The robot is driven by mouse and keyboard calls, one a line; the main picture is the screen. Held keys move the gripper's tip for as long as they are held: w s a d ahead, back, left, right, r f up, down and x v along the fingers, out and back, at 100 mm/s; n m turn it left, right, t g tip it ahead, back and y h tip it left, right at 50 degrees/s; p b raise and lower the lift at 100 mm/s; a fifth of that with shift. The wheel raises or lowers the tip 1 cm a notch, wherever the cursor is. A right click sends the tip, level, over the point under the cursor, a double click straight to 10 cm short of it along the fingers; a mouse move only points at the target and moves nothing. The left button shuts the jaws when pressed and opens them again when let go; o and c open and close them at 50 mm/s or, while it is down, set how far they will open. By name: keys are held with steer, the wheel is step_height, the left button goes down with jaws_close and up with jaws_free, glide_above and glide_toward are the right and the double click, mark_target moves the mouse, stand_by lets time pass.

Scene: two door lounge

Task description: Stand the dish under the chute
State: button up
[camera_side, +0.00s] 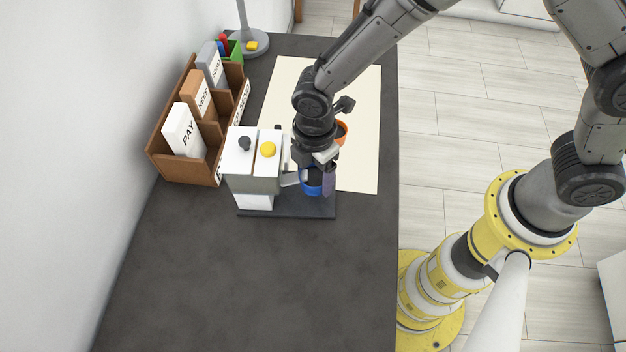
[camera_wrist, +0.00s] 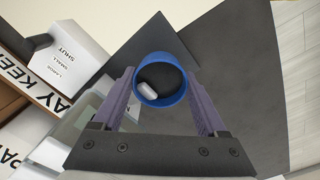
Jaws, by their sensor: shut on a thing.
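A blue round dish (camera_side: 311,187) is held in my gripper (camera_side: 318,176), close to the outlet side of the white dispenser (camera_side: 251,180). The dispenser's short grey chute (camera_side: 291,179) points towards the dish. The dish is over the dark base plate (camera_side: 285,209); I cannot tell whether it touches it. In the wrist view the blue dish (camera_wrist: 160,98) sits between the two purple fingers of my gripper (camera_wrist: 160,90), with its mouth facing the camera. A small pale piece (camera_wrist: 149,90) shows inside it. The arm hides part of the dish in the side view.
An orange dish (camera_side: 341,130) stands behind my gripper on a cream mat (camera_side: 361,105). A brown sorter (camera_side: 188,167) stands at left. The near table (camera_side: 250,285) is clear.

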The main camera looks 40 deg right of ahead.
mark_target(313, 184)
steer(key=shift+w+a+f, duration=0.1)
steer(key=shift+w+f, duration=0.05)
steer(key=shift+f, duration=1.55)
steer(key=shift+f, duration=0.2)
steer(key=o, duration=1.3)
steer(key=shift+r, duration=0.15)
